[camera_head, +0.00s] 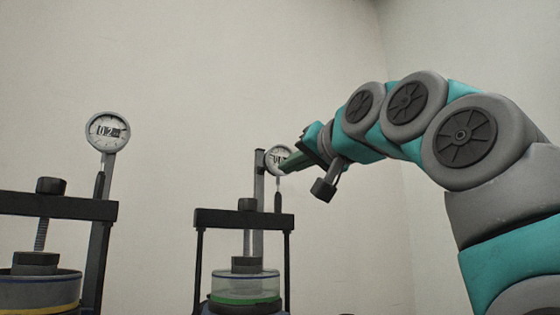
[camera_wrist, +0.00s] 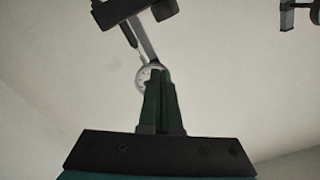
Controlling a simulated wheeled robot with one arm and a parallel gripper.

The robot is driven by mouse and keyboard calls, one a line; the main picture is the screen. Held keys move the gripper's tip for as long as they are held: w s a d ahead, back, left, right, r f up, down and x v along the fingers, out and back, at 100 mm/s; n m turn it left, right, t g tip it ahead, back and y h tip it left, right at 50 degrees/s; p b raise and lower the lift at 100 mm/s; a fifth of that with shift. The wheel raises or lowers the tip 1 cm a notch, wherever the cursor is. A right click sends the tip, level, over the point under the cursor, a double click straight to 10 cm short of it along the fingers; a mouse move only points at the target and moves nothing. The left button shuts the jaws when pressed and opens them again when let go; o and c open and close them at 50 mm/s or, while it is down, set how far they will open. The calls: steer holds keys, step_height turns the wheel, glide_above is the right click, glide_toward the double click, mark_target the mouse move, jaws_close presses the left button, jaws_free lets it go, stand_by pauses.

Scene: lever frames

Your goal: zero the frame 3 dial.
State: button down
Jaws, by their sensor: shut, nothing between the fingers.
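A round white dial (camera_head: 271,160) stands on a grey post above a black press frame (camera_head: 225,219) in the middle of the head view. My gripper (camera_head: 284,165) is shut and empty, its dark green fingers at the right side of this dial and covering part of its face. In the wrist view the same dial (camera_wrist: 142,79) shows behind the shut fingertips; I cannot tell whether they touch it. Its reading is mostly hidden. A second dial (camera_head: 107,131) on the left frame shows what looks like 0.2. No frame number is legible.
The left press frame (camera_head: 55,206) holds a screw over a yellow-banded vessel (camera_head: 40,292). The middle frame holds a clear vessel with a green band (camera_head: 245,289). Part of another frame (camera_wrist: 300,15) shows at the wrist view's top right. Bare wall lies behind.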

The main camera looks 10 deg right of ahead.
steer(key=shift+p+x, duration=0.9)
steer(key=shift+x, duration=2.55)
steer(key=shift+f, duration=0.1)
steer(key=shift+d+r, duration=0.2)
steer(key=shift+r, duration=0.15)
steer(key=shift+d+f+p, duration=0.2)
steer(key=shift+d+p, duration=0.2)
steer(key=shift+f, duration=0.1)
steer(key=b, duration=0.2)
glide_toward(276, 170)
steer(key=shift+w+a+f, duration=0.7)
steer(key=shift+w+f, duration=0.1)
steer(key=shift+f, duration=0.15)
